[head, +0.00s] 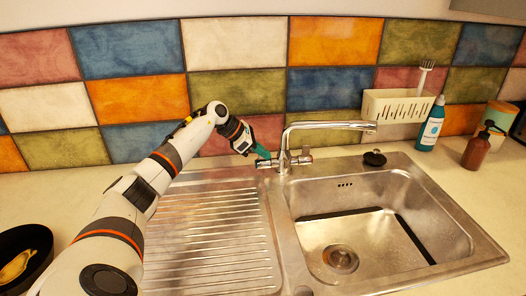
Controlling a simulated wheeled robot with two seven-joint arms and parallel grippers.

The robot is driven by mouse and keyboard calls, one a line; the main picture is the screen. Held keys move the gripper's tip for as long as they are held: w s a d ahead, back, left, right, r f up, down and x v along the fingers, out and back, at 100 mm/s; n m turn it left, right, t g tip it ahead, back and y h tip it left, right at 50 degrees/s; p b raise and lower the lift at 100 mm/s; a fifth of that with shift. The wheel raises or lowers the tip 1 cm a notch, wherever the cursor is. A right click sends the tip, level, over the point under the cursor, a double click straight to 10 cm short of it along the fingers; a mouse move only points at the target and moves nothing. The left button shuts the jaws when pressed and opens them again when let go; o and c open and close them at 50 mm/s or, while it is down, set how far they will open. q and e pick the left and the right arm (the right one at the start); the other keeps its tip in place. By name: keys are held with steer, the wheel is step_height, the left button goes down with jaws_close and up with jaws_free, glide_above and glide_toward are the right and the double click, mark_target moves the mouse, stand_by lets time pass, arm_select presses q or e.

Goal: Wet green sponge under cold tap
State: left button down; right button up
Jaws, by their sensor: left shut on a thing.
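My left gripper (257,147) reaches in from the left behind the drainboard, close to the left side of the tap (289,143). It is shut on a small green thing, which looks like the green sponge (265,152); the jaws hide much of it. The sponge is beside the left tap handle (263,164); I cannot tell whether they touch. The chrome spout (335,125) points right, over the back of the sink. I see no water flowing. My right gripper is not in view.
The steel sink basin (330,225) looks empty, with its drain (341,259) bare. The ribbed drainboard (210,235) is clear. A black plug (374,158), a teal bottle (431,125) and a brown dispenser (478,149) stand right. A dark bowl (40,238) is at left.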

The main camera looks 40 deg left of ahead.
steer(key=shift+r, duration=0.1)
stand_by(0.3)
arm_select(q)
steer(key=c, duration=1.6)
jaws_free()
steer(key=shift+a, duration=0.1)
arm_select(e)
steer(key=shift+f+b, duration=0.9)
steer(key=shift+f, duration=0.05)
arm_select(q)
steer(key=v, duration=1.2)
steer(key=shift+w+a, duration=0.15)
steer(key=shift+w, duration=0.05)
